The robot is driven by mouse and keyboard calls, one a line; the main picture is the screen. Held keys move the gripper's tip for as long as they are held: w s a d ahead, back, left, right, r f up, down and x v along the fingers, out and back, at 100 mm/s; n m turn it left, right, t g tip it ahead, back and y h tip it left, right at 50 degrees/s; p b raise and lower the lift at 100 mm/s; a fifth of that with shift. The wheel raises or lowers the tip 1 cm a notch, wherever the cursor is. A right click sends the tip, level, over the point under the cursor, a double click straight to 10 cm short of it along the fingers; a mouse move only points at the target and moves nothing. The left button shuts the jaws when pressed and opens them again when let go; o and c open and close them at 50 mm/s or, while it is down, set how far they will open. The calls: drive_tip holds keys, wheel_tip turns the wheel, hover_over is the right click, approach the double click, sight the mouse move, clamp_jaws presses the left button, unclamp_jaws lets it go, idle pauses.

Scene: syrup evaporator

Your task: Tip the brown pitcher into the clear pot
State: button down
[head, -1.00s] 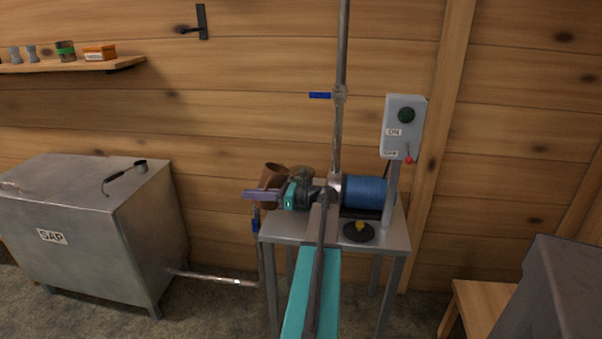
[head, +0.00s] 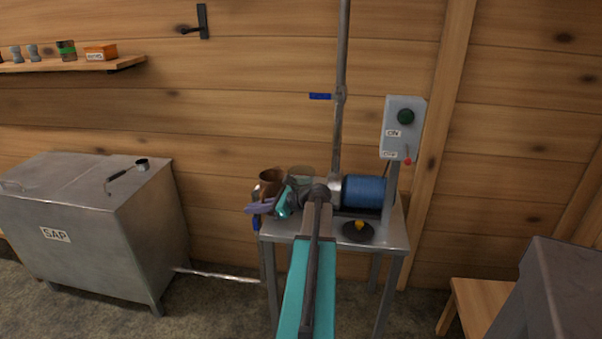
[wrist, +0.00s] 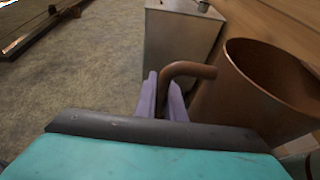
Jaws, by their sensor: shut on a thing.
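The brown pitcher (head: 271,177) is near the left end of the metal stand, close to upright with its mouth up. In the wrist view the pitcher (wrist: 262,85) shows large at right, and no liquid shows in the visible part of its inside. My gripper (head: 260,207) is shut on its handle; the purple fingers (wrist: 162,100) sit on both sides of the curved handle. A see-through greyish pot (head: 301,172) stands just right of the pitcher, partly hidden behind my wrist. I cannot tell what is in the pot.
A vertical pipe (head: 340,130) rises behind. The SAP tank (head: 100,240) stands at left, with floor between.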

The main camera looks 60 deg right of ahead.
idle(0.4)
wheel_tip(320, 180, up, 7)
drive_tip(key=p, duration=0.6)
drive_tip(key=shift+p, duration=0.3)
idle(0.4)
